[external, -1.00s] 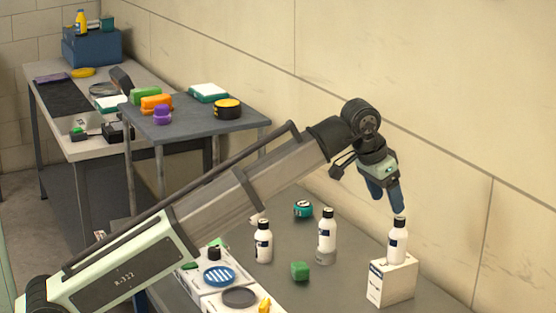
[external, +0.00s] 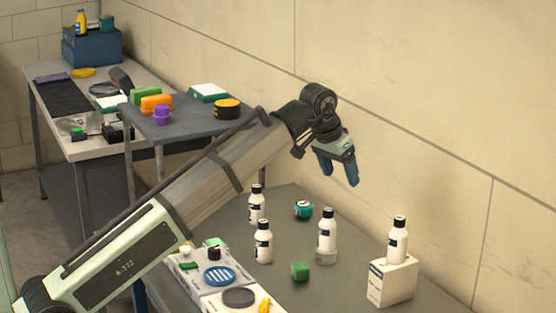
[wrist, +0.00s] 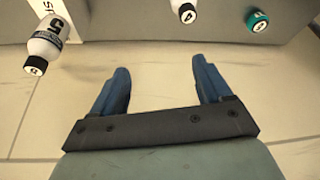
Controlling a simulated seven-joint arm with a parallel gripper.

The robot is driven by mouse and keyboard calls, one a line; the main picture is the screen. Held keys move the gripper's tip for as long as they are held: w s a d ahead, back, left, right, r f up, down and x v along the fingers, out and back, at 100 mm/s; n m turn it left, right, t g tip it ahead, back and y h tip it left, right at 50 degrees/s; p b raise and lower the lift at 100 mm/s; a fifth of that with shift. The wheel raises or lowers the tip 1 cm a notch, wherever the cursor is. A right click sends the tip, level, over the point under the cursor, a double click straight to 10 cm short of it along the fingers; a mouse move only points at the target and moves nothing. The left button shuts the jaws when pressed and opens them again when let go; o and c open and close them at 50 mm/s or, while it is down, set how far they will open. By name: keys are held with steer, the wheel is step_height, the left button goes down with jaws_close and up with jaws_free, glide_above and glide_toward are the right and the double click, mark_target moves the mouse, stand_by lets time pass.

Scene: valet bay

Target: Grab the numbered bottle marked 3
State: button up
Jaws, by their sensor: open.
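Several white bottles with black caps and dark labels stand upright. Two more, a front bottle (external: 263,242) and a rear bottle (external: 257,205), stand on the grey table. Numbers are too small to read there. The wrist view shows a bottle (wrist: 47,46) with a large 5-like mark and a bottle (wrist: 186,13) whose cap seems marked 4. My gripper (external: 340,176) is open and empty, above the table near the wall; its blue fingers (wrist: 161,66) are apart.
White trays (external: 205,277) with small parts are at the front left. The wall (external: 440,130) is close behind my gripper. A grey cart (external: 190,122) stands at the left.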

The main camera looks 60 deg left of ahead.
steer(key=s+a+f+n, duration=0.2)
steer(key=s+a, duration=0.3)
steer(key=a, duration=0.6)
steer(key=m+h, duration=0.2)
steer(key=m, duration=0.4)
glide_toward(259, 225)
steer(key=x, duration=0.9)
steer(key=shift+a+x, duration=0.1)
steer(key=shift+x, duration=1.25)
steer(key=shift+a+x, duration=0.15)
steer(key=shift+x, duration=1.2)
steer(key=shift+s, duration=0.15)
steer(key=shift+c, duration=0.3)
